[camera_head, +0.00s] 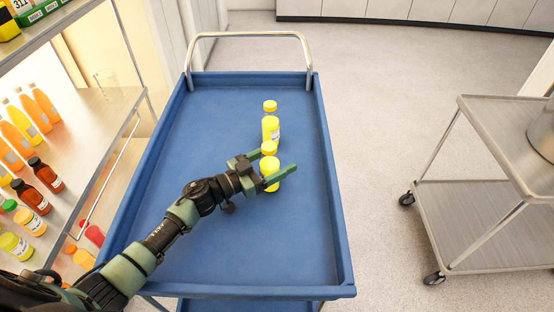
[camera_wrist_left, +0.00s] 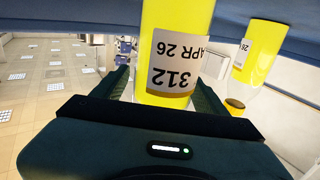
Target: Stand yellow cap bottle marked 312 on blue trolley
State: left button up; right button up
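The yellow bottle marked 312 (camera_head: 271,174) with a yellow cap stands upright on the blue trolley (camera_head: 220,250), right of its middle. In the left wrist view, which is upside down, its label (camera_wrist_left: 175,66) reads 312 and APR 26. My left gripper (camera_head: 272,165) has its fingers on either side of this bottle; they look spread, with small gaps beside it in the left wrist view (camera_wrist_left: 165,92). A second yellow bottle (camera_head: 270,129) stands upright just behind it; it also shows in the left wrist view (camera_wrist_left: 260,50), its number unreadable. My right gripper is out of view.
A lit shelf (camera_head: 103,135) with several juice bottles stands at the left, close to the trolley. A steel cart (camera_head: 480,225) with a pot (camera_head: 543,130) stands at the right. The trolley's front and left areas are clear; it has a raised rim and a rear handle (camera_head: 250,36).

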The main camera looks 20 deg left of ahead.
aim_at(261, 169)
pick_arm(q)
jog(key=shift+s+d+f, duration=0.1)
jog(key=shift+s+f, duration=0.05)
jog(key=shift+f, duration=0.25)
jog(key=shift+s+d+f, duration=0.1)
jog(key=shift+s+f, duration=0.05)
jog(key=shift+f, duration=0.25)
jog(key=shift+r, duration=0.25)
jog(key=shift+a+r+p, duration=0.15)
jog(key=shift+a+p, duration=0.05)
jog(key=shift+p, duration=0.1)
jog(key=v, duration=0.5)
jog(key=b+v, duration=0.1)
jog(key=v, duration=0.4)
jog(key=shift+w+a+r, duration=0.1)
jog(key=shift+a+r, duration=0.15)
jog(key=shift+s+a+r, duration=0.2)
jog(key=shift+s+a, duration=0.25)
jog(key=shift+s, duration=0.05)
